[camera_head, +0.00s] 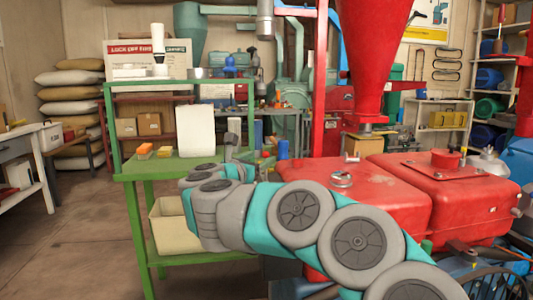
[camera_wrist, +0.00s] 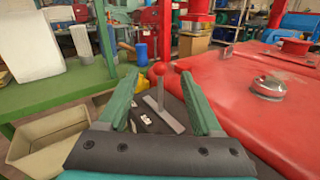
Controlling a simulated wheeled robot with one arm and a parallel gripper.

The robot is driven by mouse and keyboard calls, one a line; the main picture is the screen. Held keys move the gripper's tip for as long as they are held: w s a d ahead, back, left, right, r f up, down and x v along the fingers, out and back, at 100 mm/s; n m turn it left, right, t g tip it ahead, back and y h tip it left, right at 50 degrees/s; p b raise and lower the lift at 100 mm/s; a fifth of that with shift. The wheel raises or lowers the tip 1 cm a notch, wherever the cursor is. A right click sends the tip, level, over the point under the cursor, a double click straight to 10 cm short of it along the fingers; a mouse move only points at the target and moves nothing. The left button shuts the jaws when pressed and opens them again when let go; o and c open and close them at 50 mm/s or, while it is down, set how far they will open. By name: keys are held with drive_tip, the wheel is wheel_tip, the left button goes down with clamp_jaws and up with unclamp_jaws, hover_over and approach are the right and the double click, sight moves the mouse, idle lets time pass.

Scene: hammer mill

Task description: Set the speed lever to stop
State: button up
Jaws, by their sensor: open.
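The speed lever appears to be the grey lever (camera_wrist: 161,105) with a red ball knob (camera_wrist: 157,70) in the wrist view. My gripper (camera_wrist: 157,77) is open, with one green finger on each side of the lever as seen from the wrist. The fingers look apart from the lever; how far its knob is from the fingertips is hard to tell.
The red machine housing (camera_wrist: 260,90) stands close on the right of my gripper. A green table (camera_head: 150,166) with a white container (camera_head: 195,130) is on the left. A cream bin (camera_wrist: 45,145) sits low at left. Open floor (camera_head: 70,240) lies farther left.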

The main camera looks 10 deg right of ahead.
drive_tip(key=shift+p+x, duration=0.3)
drive_tip(key=shift+x, duration=3.6)
clamp_jaws()
